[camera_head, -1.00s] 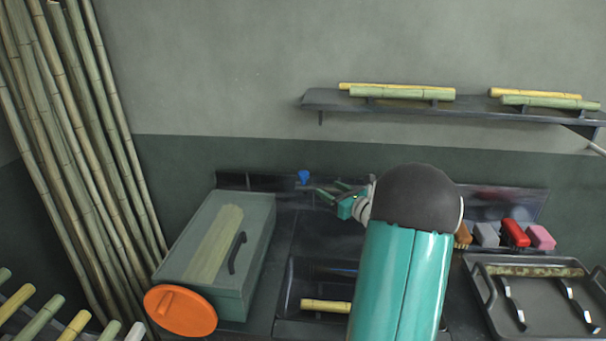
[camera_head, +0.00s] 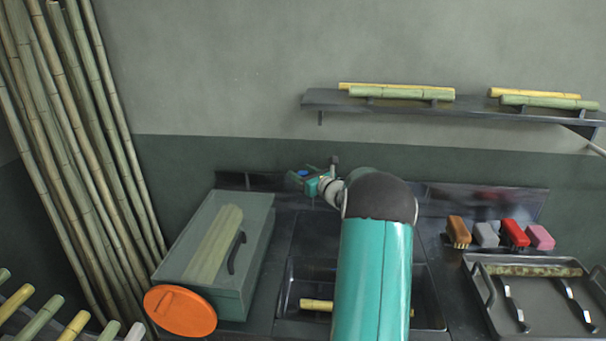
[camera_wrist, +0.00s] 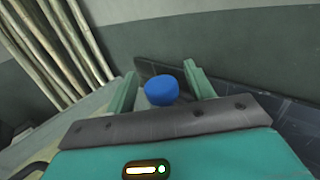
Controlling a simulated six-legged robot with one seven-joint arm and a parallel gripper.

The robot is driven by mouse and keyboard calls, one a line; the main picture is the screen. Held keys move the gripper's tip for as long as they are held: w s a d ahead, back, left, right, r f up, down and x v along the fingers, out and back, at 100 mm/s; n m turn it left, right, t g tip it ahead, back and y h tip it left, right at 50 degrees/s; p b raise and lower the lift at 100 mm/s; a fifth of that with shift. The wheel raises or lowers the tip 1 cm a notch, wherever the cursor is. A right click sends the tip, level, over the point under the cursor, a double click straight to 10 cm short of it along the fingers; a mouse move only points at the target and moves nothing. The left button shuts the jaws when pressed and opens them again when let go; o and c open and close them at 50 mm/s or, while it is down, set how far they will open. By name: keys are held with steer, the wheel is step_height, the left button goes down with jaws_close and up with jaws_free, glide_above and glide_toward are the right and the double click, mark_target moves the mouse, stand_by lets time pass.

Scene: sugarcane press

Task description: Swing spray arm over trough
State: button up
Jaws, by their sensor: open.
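A blue rounded knob (camera_head: 303,173) shows at the back of the counter, at the tip of my gripper (camera_head: 299,181). In the wrist view the knob (camera_wrist: 161,91) lies between the two green fingers of my gripper (camera_wrist: 160,72), which are open, with gaps on both sides. Whether the knob belongs to the spray arm I cannot tell; the rest of the spray arm is hidden or not distinguishable. The dark trough (camera_head: 428,318) is sunk in the counter, partly hidden by my arm. A yellow cane piece (camera_head: 316,305) lies in it.
A grey-green box (camera_head: 252,262) with a handle and an orange disc (camera_head: 180,310) stand left of the trough. A shelf (camera_head: 325,100) with canes hangs above. Tall canes (camera_head: 85,150) lean at left.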

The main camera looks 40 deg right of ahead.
jaws_close()
